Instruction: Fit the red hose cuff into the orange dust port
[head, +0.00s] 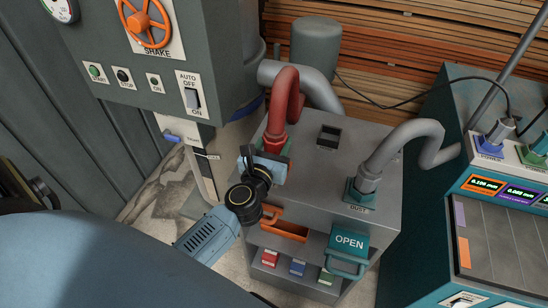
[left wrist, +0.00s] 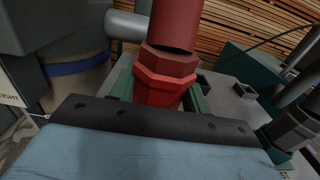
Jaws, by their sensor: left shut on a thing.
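The red hose cuff (head: 272,141) is at the lower end of a curved red hose, at the back left of the grey cabinet's top. In the left wrist view the cuff (left wrist: 166,78) is faceted, with green pieces on both sides of it. My left gripper (head: 268,158) is at the cuff and shut on it. The cuff's lower end is hidden by the gripper, so I cannot tell how it meets the cabinet. I cannot clearly make out an orange dust port; an orange-edged rectangular part (head: 285,226) shows on the cabinet's front. My right gripper is not in view.
A grey hose (head: 404,135) ends in a green collar at the right of the cabinet top (head: 320,175). A small dark square opening (head: 329,136) lies between the hoses. A teal OPEN handle (head: 348,250) is in front. A control panel (head: 150,75) stands close on the left.

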